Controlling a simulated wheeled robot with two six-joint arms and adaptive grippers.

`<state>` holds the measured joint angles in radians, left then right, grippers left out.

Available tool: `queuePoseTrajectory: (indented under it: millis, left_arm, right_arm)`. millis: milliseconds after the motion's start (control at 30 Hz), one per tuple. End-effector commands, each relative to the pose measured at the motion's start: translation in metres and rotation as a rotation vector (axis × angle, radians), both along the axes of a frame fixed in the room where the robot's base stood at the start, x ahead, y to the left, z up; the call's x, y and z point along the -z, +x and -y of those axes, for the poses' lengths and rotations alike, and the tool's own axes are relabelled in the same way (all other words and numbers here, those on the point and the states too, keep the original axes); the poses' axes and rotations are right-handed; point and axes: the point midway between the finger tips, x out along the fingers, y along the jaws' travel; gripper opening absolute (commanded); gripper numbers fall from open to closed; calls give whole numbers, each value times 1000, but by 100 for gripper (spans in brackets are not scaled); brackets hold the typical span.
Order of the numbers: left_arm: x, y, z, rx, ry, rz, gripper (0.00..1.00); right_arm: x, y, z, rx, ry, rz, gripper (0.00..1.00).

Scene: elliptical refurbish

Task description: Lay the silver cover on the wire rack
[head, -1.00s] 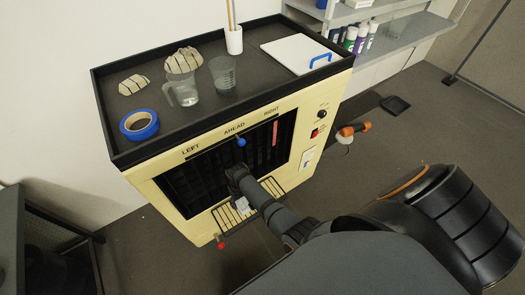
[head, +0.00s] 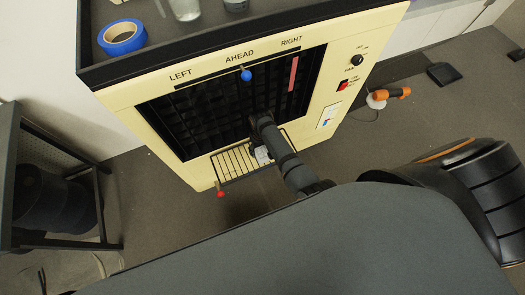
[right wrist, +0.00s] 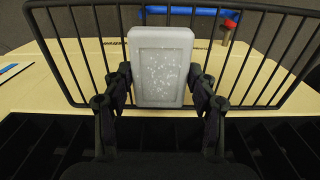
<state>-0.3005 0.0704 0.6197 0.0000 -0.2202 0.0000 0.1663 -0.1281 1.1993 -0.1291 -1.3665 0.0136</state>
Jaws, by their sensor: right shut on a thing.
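The silver cover (right wrist: 161,55) is a pale grey, speckled rectangular block with a raised rim. It is upright in the right wrist view, between the fingers of my right gripper (right wrist: 160,84), which is shut on it. The wire rack (head: 232,163) is a black grid on the lower front of the cream machine. Its bars (right wrist: 75,45) spread behind and beside the cover in the right wrist view. In the head view the cover (head: 262,155) is a small pale patch over the rack's right part, partly hidden by my arm. I cannot tell whether it touches the bars. My left gripper is out of view.
The cream machine (head: 350,60) has a dark louvred opening (head: 205,110) above the rack. A blue knob (head: 246,75) and a red-tipped lever (head: 220,194) stick out. Blue tape (head: 122,37) lies on top. An orange tool (head: 392,93) is at the right. A dark frame stand (head: 60,165) is at the left.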

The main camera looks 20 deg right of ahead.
Motion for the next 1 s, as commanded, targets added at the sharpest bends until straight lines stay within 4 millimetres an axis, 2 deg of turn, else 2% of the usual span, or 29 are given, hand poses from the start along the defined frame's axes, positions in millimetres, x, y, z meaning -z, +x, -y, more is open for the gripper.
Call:
queuePoseTrajectory:
  millis: [267, 300, 433, 767, 867, 1000]
  left_arm:
    - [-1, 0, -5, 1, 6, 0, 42]
    - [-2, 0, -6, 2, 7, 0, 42]
    - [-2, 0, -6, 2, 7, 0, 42]
    - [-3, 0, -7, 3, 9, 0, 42]
    - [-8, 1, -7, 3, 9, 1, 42]
    - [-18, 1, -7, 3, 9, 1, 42]
  right_arm:
    - [2, -1, 0, 0, 1, -2, 16]
    - [1, -1, 0, 0, 1, -2, 63]
    - [1, -1, 0, 0, 1, -2, 81]
    - [-1, -1, 0, 0, 1, -2, 81]
    - [-13, 0, 0, 0, 1, 1, 81]
    - [-46, 0, -1, 1, 2, 2, 81]
